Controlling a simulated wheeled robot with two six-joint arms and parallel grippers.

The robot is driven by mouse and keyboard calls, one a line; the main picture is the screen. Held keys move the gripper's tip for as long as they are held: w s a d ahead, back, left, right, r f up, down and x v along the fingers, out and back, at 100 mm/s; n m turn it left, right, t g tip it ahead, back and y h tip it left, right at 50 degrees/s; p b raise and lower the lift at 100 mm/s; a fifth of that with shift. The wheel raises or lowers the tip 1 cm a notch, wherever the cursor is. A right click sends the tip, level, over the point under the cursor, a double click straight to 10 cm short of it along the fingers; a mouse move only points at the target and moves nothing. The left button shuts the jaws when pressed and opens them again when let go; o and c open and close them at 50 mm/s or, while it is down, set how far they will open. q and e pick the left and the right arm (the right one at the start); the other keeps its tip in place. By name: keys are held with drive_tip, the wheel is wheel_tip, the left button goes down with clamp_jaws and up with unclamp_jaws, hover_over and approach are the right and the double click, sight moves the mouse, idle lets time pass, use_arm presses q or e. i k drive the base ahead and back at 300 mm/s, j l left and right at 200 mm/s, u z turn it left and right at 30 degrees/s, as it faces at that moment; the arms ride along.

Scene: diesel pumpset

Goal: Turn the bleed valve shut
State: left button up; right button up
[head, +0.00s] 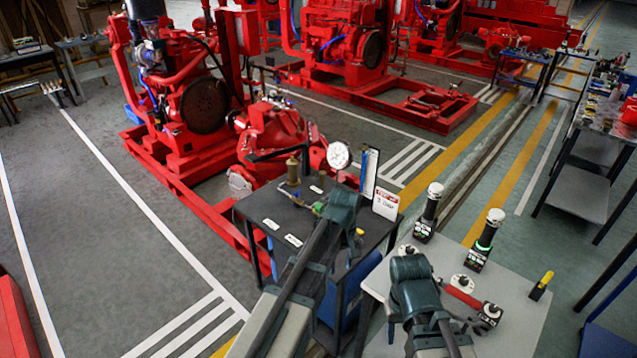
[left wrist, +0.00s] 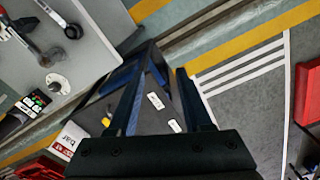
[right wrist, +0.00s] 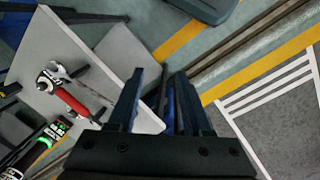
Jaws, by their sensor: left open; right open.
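A dark-topped cart (head: 262,212) carries a round white gauge (head: 339,155), a brass fitting (head: 293,170) and a small green and brass fitting (head: 318,207). I cannot tell for sure which part is the bleed valve. My left gripper (head: 345,203) is over the cart top, just right of the green fitting, and partly hides this area. In the left wrist view its open fingers (left wrist: 162,70) have nothing between them but the cart top with white labels below. My right gripper (head: 408,264) is open and empty above the light table (head: 525,325).
A red-handled tool (head: 462,293), a yellow-topped item (head: 541,285) and two dark cylindrical devices (head: 485,240) (head: 430,212) stand or lie on the light table. A small sign (head: 386,203) stands at the cart's right edge. Red pumpsets (head: 200,100) stand behind. Open floor lies left.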

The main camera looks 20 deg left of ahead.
sight(317, 206)
drive_tip(key=i+j+z, duration=0.1)
drive_tip(key=i+j, duration=1.05)
drive_tip(key=i+l, duration=0.05)
